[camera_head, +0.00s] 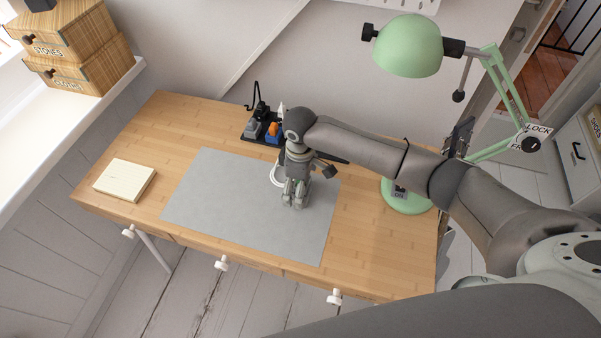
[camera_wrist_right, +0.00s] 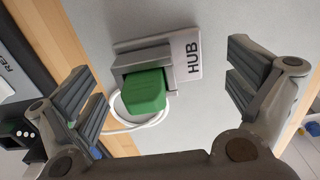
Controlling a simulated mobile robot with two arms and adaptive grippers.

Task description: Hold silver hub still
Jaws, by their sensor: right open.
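The silver hub (camera_wrist_right: 120,76) lies on the grey mat, with a white plate lettered HUB (camera_wrist_right: 188,57) at its side, in the right wrist view. A green block-shaped plug (camera_wrist_right: 145,92) sits at the hub's front, and a white cable (camera_wrist_right: 117,119) curves beside it. My right gripper (camera_wrist_right: 164,90) is open, with its fingers apart on either side of the hub and no visible contact. In the head view my right gripper (camera_head: 295,200) points down over the mat and hides the hub. My left gripper is not in view.
The grey mat (camera_head: 215,200) covers the middle of the wooden desk (camera_head: 385,270). A black tray (camera_head: 250,136) with grey, orange and blue items stands behind my right gripper. A pale notepad (camera_head: 124,179) lies at left. A green lamp (camera_head: 408,48) stands at right, near my right arm.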

